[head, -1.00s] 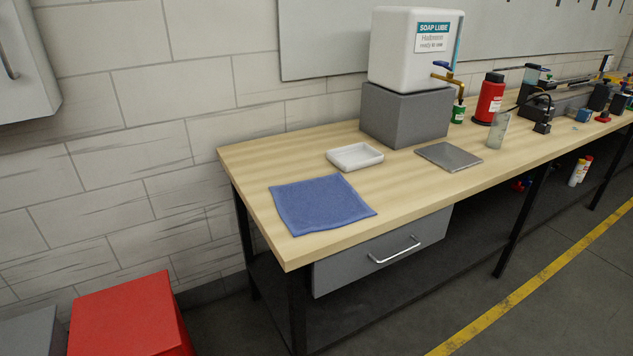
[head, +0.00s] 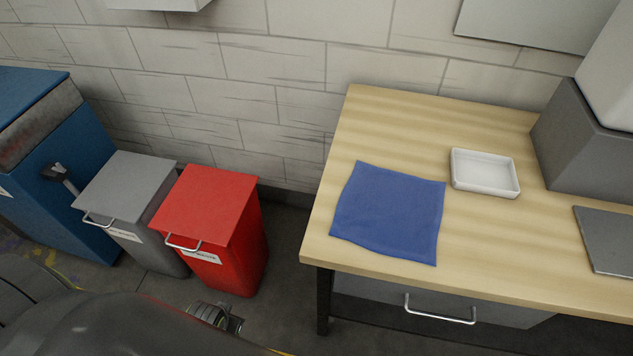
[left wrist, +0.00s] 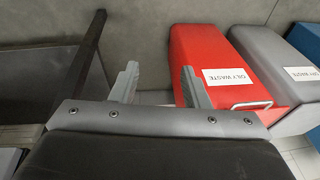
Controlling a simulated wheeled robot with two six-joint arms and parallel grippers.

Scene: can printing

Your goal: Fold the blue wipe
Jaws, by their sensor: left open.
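The blue wipe (head: 388,212) lies flat and spread out as a single sheet near the left end of the wooden bench top. Its edges are slightly wavy. My left gripper (left wrist: 158,82) is open and empty in the left wrist view, with its two fingers apart over the floor. It is away from the wipe, which does not show in that view. My right gripper is in neither view.
A white tray (head: 484,173) stands right of the wipe, and a grey plate (head: 606,241) lies farther right. A grey block (head: 590,140) stands behind. A drawer handle (head: 440,314) sticks out below the bench top. Red (head: 206,205) and grey (head: 128,187) bins stand left.

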